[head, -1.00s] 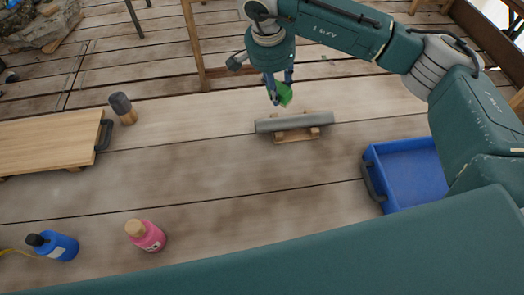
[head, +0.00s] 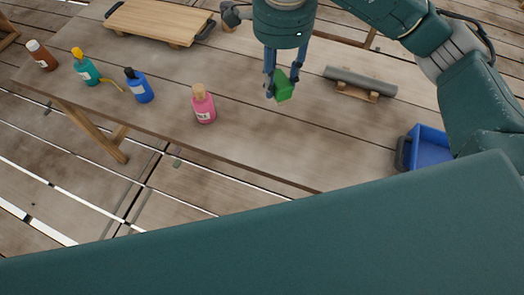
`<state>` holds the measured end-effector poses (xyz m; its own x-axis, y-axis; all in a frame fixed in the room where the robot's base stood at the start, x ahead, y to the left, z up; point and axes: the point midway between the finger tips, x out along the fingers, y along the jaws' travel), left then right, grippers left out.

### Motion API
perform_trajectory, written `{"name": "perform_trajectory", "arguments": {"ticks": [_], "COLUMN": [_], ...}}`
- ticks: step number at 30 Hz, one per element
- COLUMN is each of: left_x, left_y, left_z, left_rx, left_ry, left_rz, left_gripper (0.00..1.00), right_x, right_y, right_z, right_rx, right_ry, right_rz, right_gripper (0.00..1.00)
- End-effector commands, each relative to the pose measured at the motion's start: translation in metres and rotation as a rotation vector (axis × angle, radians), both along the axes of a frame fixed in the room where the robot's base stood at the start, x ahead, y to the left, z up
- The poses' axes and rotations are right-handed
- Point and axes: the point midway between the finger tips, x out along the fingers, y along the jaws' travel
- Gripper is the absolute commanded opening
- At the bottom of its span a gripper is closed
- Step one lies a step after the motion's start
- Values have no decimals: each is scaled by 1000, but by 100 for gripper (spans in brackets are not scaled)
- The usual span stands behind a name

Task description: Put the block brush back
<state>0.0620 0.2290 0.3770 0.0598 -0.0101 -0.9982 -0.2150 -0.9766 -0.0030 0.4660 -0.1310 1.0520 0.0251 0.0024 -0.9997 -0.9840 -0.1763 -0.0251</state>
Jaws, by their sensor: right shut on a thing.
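My right gripper (head: 283,80) is shut on a small green block (head: 283,88), which may be the block brush; no bristles can be made out. It is held over the wooden table (head: 250,135), between the pink bottle (head: 204,105) and the grey bar on its wooden cradle (head: 360,82). Whether the block touches the table cannot be told. My left gripper is not in view.
A blue tray (head: 430,148) stands at the right, partly hidden by my arm. A wooden board with dark handles (head: 158,20) lies at the back left. Blue (head: 139,87), teal (head: 86,68) and brown (head: 42,56) bottles stand left. The table's middle front is clear.

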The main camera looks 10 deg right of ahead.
Motion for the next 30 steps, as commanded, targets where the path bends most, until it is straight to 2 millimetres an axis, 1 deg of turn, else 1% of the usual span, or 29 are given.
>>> {"name": "perform_trajectory", "arguments": {"ticks": [1, 3, 6, 9, 14, 15, 18, 21, 23, 26, 30], "left_x": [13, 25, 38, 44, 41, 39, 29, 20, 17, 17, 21], "left_y": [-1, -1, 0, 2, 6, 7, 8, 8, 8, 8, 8], "left_z": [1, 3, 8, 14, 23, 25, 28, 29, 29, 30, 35], "left_rx": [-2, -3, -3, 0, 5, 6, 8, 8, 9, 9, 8], "left_ry": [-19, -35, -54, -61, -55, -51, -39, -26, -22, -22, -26], "left_rz": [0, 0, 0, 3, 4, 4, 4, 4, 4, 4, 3], "left_gripper": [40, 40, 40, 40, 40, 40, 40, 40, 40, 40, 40], "right_x": [-2, -3, -4, -4, -3, -3, -2, -1, -1, -1, -2], "right_y": [0, 0, 0, -1, -1, -1, 0, 0, 0, 0, 0], "right_z": [-5, -17, -40, -66, -108, -118, -138, -150, -154, -160, -178], "right_rx": [0, 2, 0, 0, 0, 0, 0, 0, 1, 1, 1], "right_ry": [5, 9, 11, 11, 9, 9, 6, 4, 3, 3, 6], "right_rz": [-5, -7, -7, -7, -7, -6, -6, -6, -6, -5, -6], "right_gripper": [4, 4, 5, 5, 5, 5, 5, 5, 5, 5, 5]}}
